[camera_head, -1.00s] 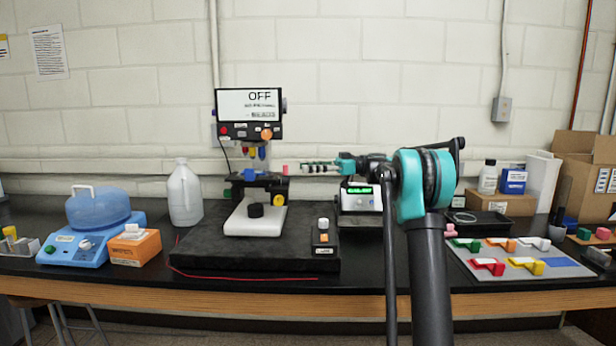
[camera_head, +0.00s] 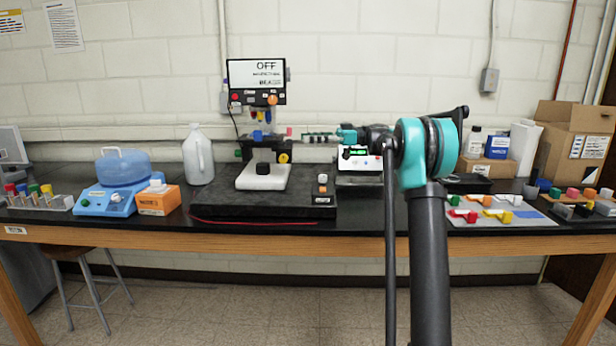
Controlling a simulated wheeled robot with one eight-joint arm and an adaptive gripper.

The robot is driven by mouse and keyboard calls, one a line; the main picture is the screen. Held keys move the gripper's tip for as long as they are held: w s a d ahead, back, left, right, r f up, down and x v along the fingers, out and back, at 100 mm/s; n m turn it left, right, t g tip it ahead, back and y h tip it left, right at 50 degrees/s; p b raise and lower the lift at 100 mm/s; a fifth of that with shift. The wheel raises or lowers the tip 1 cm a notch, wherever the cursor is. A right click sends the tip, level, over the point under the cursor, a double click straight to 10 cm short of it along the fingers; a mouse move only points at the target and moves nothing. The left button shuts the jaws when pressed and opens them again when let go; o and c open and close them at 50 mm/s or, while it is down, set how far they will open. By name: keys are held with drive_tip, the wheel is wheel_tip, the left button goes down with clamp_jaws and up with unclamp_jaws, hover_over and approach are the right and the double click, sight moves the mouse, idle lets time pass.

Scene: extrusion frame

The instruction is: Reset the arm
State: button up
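My teal and black arm (camera_head: 428,150) stands right of centre, in front of the bench. My gripper (camera_head: 305,137) is at the left end of the arm, seen side-on and small, in front of the wall and just right of the device (camera_head: 262,150). A small pink patch shows at its tip. I cannot tell whether the fingers are open or shut, or whether the pink patch is something held.
The black bench (camera_head: 350,217) carries a white jug (camera_head: 198,158), a blue-lidded bath (camera_head: 122,168), an orange box (camera_head: 158,200), a grey tray of coloured pieces (camera_head: 500,212) and a cardboard box (camera_head: 575,145). A stool (camera_head: 68,254) stands under the bench. Floor in front is clear.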

drive_tip(key=s+d+f+m+t+h, duration=0.2)
drive_tip(key=s+f+m+t+h, duration=0.2)
drive_tip(key=s+f+m+h, duration=0.95)
drive_tip(key=s+d+f+m+t+h, duration=0.1)
drive_tip(key=s+d+f+m, duration=0.1)
drive_tip(key=s+d+f, duration=0.3)
drive_tip(key=s+d+f+m+t+h, duration=0.1)
drive_tip(key=s+d+f, duration=0.4)
drive_tip(key=s+f, duration=0.7)
drive_tip(key=s+d+f+m+t+h, duration=0.1)
drive_tip(key=s+d+f+m+h, duration=0.1)
drive_tip(key=s+d+f, duration=0.4)
drive_tip(key=s+f+m, duration=0.1)
drive_tip(key=s+f, duration=0.1)
drive_tip(key=s, duration=0.3)
drive_tip(key=shift+s+f, duration=0.15)
drive_tip(key=shift+s, duration=0.25)
drive_tip(key=shift+m, duration=0.25)
